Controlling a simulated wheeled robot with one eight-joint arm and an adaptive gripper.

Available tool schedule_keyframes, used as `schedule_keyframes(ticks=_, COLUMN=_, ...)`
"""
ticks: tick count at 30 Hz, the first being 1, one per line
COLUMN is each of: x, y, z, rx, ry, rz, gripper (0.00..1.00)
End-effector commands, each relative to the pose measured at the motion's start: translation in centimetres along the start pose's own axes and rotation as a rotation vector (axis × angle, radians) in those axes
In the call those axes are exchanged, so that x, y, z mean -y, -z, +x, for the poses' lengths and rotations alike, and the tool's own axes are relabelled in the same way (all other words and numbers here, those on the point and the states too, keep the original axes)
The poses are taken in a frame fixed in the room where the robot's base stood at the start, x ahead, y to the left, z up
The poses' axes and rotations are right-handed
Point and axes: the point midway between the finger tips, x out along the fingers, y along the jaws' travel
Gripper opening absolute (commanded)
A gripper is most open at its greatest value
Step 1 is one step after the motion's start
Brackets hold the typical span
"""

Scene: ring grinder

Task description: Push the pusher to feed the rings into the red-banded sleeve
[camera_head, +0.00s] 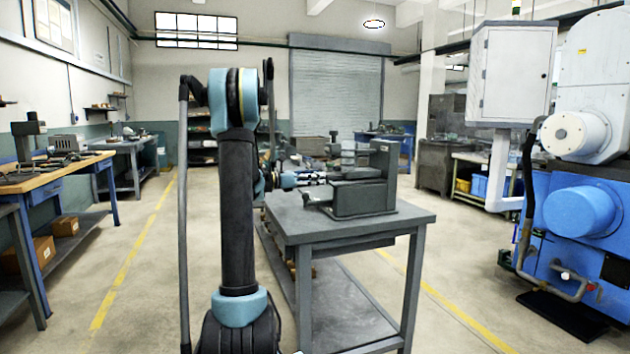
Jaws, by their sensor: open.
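A dark grey machine (362,196) with a tall upright block on its right stands on the grey table (285,222). Its narrow left part points toward my arm. My gripper (320,178) is a small, dark and light shape just left of the machine, past my wrist's blue joint. It is at about the height of the machine's middle. The jaws are open, and I see nothing held in them. Whether they touch the machine I cannot tell. The pusher, the rings and the red-banded sleeve are too small or hidden to make out.
My arm's upright dark link covers the area left of the table. A large blue and white machine (580,210) stands at the right. A wooden-topped workbench (50,172) is at the left. The floor between the bench and my arm is clear.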

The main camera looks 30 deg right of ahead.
Motion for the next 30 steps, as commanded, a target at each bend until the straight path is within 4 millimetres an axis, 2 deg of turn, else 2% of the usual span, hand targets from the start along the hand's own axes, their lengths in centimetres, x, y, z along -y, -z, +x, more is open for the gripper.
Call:
schedule_keyframes(ticks=7, x=0.0, y=0.0, z=0.0, rx=0.0, ry=0.0, rz=0.0, gripper=0.48)
schedule_keyframes(ticks=12, x=0.0, y=0.0, z=0.0, rx=0.0, ry=-0.001, rz=0.0, gripper=0.09)
schedule_keyframes(ticks=19, x=-0.1, y=0.0, z=0.1, rx=0.0, ry=-0.001, rz=0.0, gripper=0.09)
schedule_keyframes(ticks=30, x=-0.2, y=-0.1, z=1.6, rx=0.001, ry=-0.003, rz=0.0, gripper=0.09)
